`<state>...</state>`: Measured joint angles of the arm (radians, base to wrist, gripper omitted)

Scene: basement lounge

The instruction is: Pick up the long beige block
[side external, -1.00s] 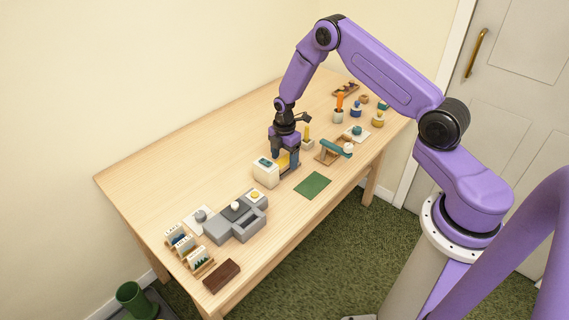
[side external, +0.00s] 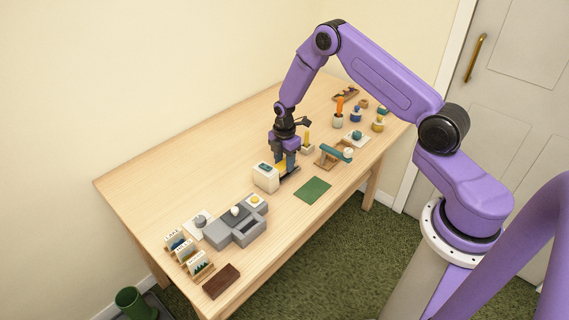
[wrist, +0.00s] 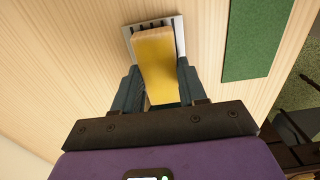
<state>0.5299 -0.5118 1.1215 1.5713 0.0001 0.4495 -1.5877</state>
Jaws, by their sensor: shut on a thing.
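My gripper (wrist: 158,84) points down at the table. It also shows in the side view (side external: 284,162), in the middle of the table. Its two blue-grey fingers are shut on the long block (wrist: 156,62), one on each side. The block shows a broad yellow face with a paler beige end. In the side view only a small yellow part of the block (side external: 281,167) shows between the fingers. The block stands at a pale grey slotted piece (wrist: 134,40); whether it is lifted clear of it I cannot tell.
A cream box (side external: 265,180) with a teal top stands close to my gripper. A green mat (side external: 312,190) lies to the right. A grey stepped unit (side external: 233,225) and several cards are at the near left. Small pots and a wooden stand (side external: 327,160) are behind.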

